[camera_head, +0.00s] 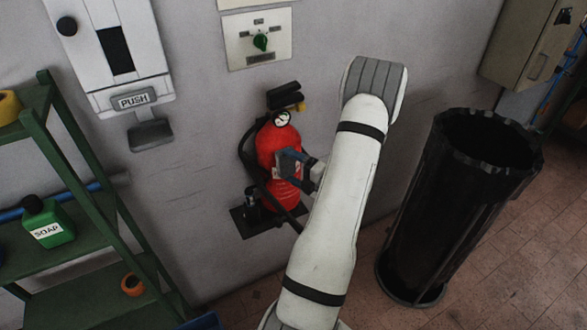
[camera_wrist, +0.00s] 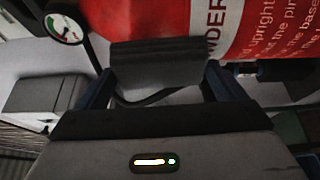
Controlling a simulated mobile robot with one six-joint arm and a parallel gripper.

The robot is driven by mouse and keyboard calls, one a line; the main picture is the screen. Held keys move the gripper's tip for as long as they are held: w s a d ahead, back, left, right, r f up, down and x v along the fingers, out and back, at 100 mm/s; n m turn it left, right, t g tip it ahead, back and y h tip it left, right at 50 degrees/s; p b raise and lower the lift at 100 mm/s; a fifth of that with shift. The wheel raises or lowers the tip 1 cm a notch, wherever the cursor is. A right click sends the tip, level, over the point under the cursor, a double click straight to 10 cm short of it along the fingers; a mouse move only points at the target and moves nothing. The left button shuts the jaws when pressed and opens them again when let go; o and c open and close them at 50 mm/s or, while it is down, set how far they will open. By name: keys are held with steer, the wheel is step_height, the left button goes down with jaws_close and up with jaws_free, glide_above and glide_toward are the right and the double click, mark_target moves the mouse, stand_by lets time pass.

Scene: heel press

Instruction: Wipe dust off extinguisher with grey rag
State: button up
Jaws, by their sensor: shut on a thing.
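The red extinguisher (camera_head: 279,145) stands upright on a small dark wall bracket (camera_head: 243,222), with a round gauge and a black handle at its top. In the wrist view the extinguisher (camera_wrist: 265,25) fills the top, with white label text and the gauge at upper left. My gripper (camera_head: 292,165) is at the front of the extinguisher's body. In the wrist view my gripper (camera_wrist: 155,85) is shut on the dark grey rag (camera_wrist: 155,62), which lies against or very close to the red surface. I cannot tell dust on the extinguisher from here.
A black bin (camera_head: 440,220) stands on the floor at the right. A green shelf (camera_head: 85,185) with a soap bottle (camera_head: 47,222) is at the left. A white dispenser (camera_head: 115,50) and a switch panel (camera_head: 257,38) are on the wall above. Floor between extinguisher and bin looks clear.

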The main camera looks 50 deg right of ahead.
steer(key=d, duration=0.2)
steer(key=s+d+p, duration=0.1)
steer(key=shift+s+d+r, duration=0.1)
steer(key=shift+d, duration=0.3)
steer(key=shift+w+a, duration=0.25)
steer(key=shift+a, duration=0.4)
steer(key=shift+w+a, duration=0.2)
steer(key=shift+a, duration=0.4)
steer(key=shift+w+a, duration=0.25)
steer(key=shift+a, duration=0.4)
steer(key=shift+s+a+p, duration=0.15)
steer(key=shift+s+p, duration=0.2)
steer(key=shift+s, duration=0.15)
steer(key=shift+s+a, duration=0.25)
steer(key=shift+s, duration=0.5)
steer(key=shift+s+a, duration=0.25)
steer(key=shift+s, duration=0.55)
steer(key=shift+s+a, duration=0.25)
steer(key=shift+s, duration=0.5)
steer(key=shift+s, duration=0.1)
